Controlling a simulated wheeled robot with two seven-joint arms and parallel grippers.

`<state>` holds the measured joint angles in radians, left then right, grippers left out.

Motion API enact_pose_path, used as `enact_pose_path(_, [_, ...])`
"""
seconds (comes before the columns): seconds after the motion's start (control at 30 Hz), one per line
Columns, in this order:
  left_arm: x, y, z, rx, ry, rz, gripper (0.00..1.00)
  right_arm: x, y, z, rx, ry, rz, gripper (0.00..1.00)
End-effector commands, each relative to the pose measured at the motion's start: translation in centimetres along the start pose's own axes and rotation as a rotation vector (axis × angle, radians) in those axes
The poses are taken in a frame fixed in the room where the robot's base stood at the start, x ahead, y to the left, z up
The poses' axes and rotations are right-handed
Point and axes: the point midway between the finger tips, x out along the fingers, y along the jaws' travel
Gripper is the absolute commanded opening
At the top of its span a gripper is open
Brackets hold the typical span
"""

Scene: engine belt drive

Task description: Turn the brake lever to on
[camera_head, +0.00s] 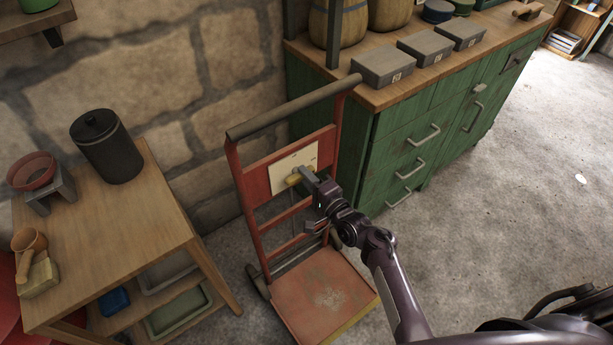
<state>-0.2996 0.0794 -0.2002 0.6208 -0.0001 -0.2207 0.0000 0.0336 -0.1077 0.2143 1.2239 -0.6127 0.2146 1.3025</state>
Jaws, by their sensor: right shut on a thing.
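A red hand truck (238,180) stands upright against the stone wall, with a dark grey handle bar across its top. A cream panel (281,170) is fixed to its upright frame. The brake lever (293,180), a small yellowish part, shows in front of this panel. My right gripper (308,178) reaches in from the lower right and is shut on the brake lever. Its fingers hide part of the lever, and I cannot read the lever's setting or the marks on the panel. My left gripper is out of view.
A wooden table (150,215) stands at left with a dark canister (106,146) on it. A green cabinet (400,150) stands close behind the hand truck at right. The stone floor (530,200) is clear at right.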

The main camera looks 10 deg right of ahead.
Motion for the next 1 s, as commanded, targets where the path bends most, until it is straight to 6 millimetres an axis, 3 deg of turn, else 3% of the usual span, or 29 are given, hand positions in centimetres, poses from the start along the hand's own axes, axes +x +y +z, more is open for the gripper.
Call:
enact_pose_path(0.17, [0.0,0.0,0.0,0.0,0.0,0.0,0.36,0.0,0.0,-0.1,0.0,0.002,0.0,0.0])
enact_pose_path(0.2, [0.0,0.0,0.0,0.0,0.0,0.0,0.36,0.0,0.0,-0.1,0.0,0.002,0.0,0.22])
enact_pose_path(0.33, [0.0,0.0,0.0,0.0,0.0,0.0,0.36,0.0,0.0,-0.1,-0.001,0.001,0.0,0.39])
enact_pose_path(0.67, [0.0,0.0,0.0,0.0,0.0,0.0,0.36,-0.4,0.1,0.0,-0.001,0.001,0.001,0.4])
enact_pose_path(1.0, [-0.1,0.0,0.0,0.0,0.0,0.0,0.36,-5.7,0.1,0.0,-0.002,0.001,0.002,0.4])
